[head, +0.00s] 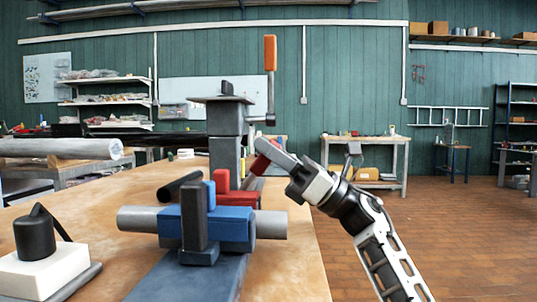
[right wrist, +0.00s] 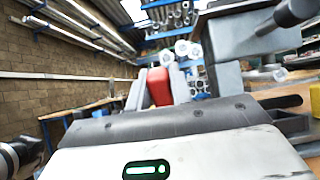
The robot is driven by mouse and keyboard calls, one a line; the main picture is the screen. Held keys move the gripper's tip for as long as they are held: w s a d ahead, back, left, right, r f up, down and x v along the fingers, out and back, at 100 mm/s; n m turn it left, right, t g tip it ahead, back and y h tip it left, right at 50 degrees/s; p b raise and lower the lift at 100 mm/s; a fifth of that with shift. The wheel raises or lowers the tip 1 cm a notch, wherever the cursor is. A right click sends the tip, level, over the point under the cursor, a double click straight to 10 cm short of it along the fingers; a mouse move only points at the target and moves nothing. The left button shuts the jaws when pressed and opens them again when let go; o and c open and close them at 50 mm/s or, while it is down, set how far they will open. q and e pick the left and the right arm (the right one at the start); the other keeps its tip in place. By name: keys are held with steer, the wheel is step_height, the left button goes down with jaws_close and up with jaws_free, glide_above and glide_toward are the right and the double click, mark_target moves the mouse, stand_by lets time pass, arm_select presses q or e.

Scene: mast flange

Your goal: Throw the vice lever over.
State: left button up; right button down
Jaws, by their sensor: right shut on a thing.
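My right gripper (head: 268,152) reaches in from the right over the bench. Its fingers are shut on a red piece (head: 259,164), which also shows between them in the right wrist view (right wrist: 158,87). I cannot tell whether this red piece is part of the vice lever. A lever with an orange handle (head: 270,52) stands upright beside a grey post (head: 226,145), above and apart from my gripper. In front, a blue vice (head: 228,228) with a dark upright jaw (head: 194,215) lies around a grey pipe (head: 137,218). My left gripper is not in view.
A white block (head: 45,270) with a black cylinder on it stands at the front left. A thick grey tube (head: 60,148) lies at the far left. The wooden bench top (head: 290,270) is bare at the front right. Open brick floor lies to the right.

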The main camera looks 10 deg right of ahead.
steer(key=c, duration=1.2)
jaws_free()
steer(key=shift+c, duration=0.2)
steer(key=v, duration=1.6)
steer(key=shift+p, duration=0.35)
steer(key=shift+c, duration=0.3)
